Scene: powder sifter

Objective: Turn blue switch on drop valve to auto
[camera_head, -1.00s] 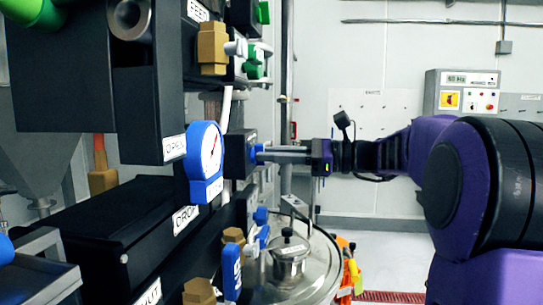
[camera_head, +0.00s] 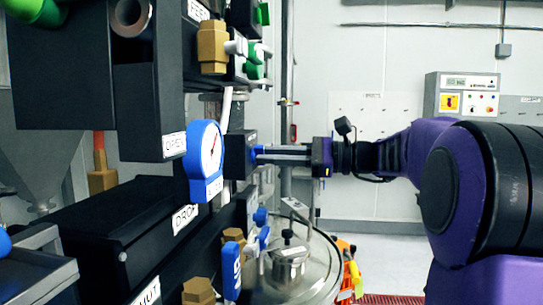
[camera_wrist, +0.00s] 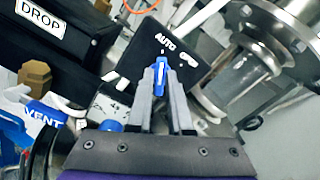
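The blue switch (camera_wrist: 160,76) with a white pointer line sits on the face of a black box (camera_wrist: 143,47), which also shows in the head view (camera_head: 236,153). White "AUTO" lettering is just above the switch in the wrist view, with other white marks to the left and right. The pointer line runs roughly up the picture, towards "AUTO". My gripper (camera_wrist: 161,80) has one finger on each side of the switch, close against it. In the head view my gripper (camera_head: 262,154) reaches the box from the right. The "DROP" label (camera_wrist: 43,20) is on a neighbouring black housing.
A blue gauge (camera_head: 205,160) stands just left of the switch box. Blue-handled valves with brass fittings (camera_head: 233,236) and a steel lid (camera_head: 300,270) lie below. In the wrist view, a steel pipe flange (camera_wrist: 262,35) is at the right and a blue "VENT" handle (camera_wrist: 45,115) at the lower left.

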